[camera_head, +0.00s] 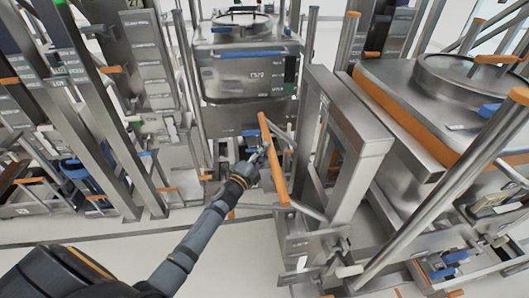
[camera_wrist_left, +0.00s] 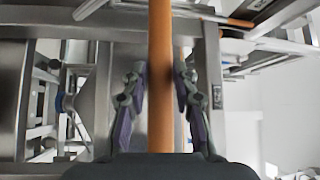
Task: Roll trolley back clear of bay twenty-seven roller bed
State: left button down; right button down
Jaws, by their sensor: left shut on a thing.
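My left gripper (camera_head: 266,150) is shut on an upright-slanting orange handle bar (camera_head: 279,185), which appears to belong to the grey metal trolley (camera_head: 345,130). In the left wrist view the orange bar (camera_wrist_left: 161,120) runs between the two fingers of the gripper (camera_wrist_left: 160,85). A steel bin marked T5/2 (camera_head: 245,77), with a round lid and a blue bar, stands behind the handle at the bay. The roller bed under it is mostly hidden. A sign reading 27 (camera_head: 131,3) shows at the top left. My right gripper is not in view.
Racks with grey posts (camera_head: 85,110) and orange-ended bars stand on the left. A second large steel bin with an orange band (camera_head: 400,110) stands close on the right. Pale floor (camera_head: 235,255) is open in front of the bay.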

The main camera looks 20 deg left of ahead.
pick_arm(q)
jog(key=shift+w+d+r, duration=0.1)
jog(key=shift+r, duration=0.55)
jog(key=shift+w+d, duration=0.2)
jog(key=shift+d, duration=0.05)
jog(key=c, duration=1.4)
grip_release()
jog(key=shift+w+d+f, duration=0.1)
jog(key=o, duration=0.3)
jog(key=shift+w+d+f, duration=0.1)
jog(key=shift+d, duration=0.3)
jog(key=shift+o, duration=0.2)
jog(key=shift+s+a+f, duration=0.15)
jog(key=shift+s+a, duration=0.1)
jog(key=shift+a, duration=0.05)
jog(key=v, duration=1.1)
jog(key=shift+s, duration=0.4)
